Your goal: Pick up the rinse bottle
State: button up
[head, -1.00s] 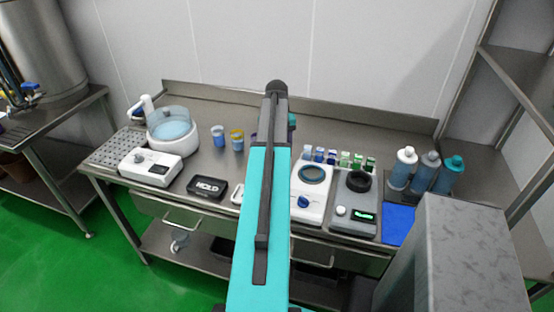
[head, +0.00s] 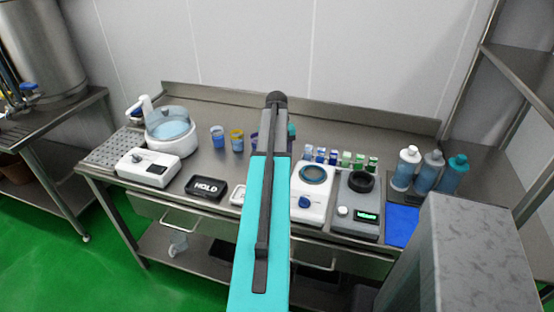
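Three bottles with blue bodies stand side by side at the right end of the steel bench. One has a white cap (head: 404,170), one a grey cap (head: 428,174) and one a teal cap (head: 453,175). I see no readable label, so I cannot tell which is the rinse bottle. My arm's teal link reaches up the middle of the view, left of the bottles and well apart from them. My gripper is not visible; the arm hides what is behind it.
The bench (head: 330,130) also bears a water bath (head: 172,133), a white device (head: 148,168), a black HOLD sign (head: 206,188), cups (head: 237,141), small vials (head: 333,157), two instruments (head: 313,195) (head: 357,207) and a blue mat (head: 402,226). A steel shelf rack (head: 515,65) stands right.

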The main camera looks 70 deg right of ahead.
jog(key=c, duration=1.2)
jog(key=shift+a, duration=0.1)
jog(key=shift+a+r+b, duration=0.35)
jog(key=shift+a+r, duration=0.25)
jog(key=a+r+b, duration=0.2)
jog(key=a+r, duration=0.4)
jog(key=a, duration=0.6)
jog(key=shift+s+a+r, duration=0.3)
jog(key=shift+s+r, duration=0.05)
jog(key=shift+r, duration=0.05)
